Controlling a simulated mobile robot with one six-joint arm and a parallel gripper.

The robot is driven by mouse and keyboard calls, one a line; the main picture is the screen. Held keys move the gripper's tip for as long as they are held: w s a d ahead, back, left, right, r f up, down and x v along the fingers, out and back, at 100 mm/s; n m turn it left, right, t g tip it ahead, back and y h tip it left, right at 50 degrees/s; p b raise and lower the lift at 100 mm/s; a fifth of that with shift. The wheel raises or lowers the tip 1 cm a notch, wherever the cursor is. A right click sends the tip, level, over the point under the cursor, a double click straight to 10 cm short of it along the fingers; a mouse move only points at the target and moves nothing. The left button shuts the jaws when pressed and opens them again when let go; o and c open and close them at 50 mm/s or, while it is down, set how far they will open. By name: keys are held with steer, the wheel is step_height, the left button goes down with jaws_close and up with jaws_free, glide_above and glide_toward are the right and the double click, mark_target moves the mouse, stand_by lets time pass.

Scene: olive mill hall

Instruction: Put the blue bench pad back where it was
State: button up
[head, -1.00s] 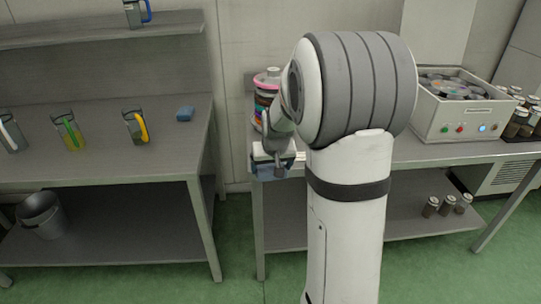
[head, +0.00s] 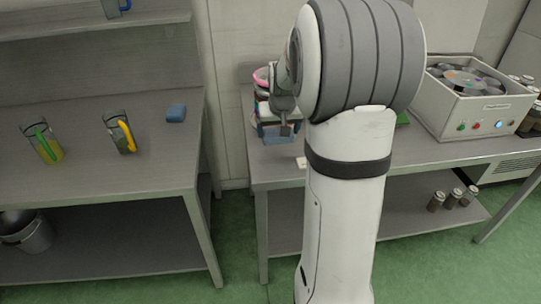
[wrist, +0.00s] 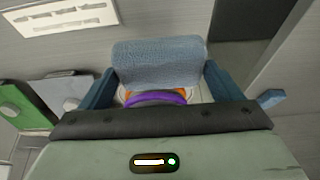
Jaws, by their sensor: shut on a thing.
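A light blue pad (wrist: 160,62) with a textured face sits between my gripper's (wrist: 162,85) two dark blue fingers in the wrist view, and the gripper is shut on it. In the head view my gripper (head: 276,131) is low over the left end of the right-hand bench, in front of a stack of coloured rings (head: 262,76). The held pad is hard to tell from the fingers there. I cannot tell whether it touches the bench top. A second small blue block (head: 176,113) lies on the left-hand bench.
A white machine with discs (head: 478,108) stands on the right-hand bench (head: 440,150). A gap separates the benches. A white card (head: 301,162) lies near the front edge.

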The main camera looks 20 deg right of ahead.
step_height(320, 180, down, 10)
steer(key=shift+r+b, duration=0.15)
steer(key=shift+b, duration=0.15)
steer(key=shift+f, duration=0.25)
steer(key=o, duration=0.8)
steer(key=shift+r, duration=0.1)
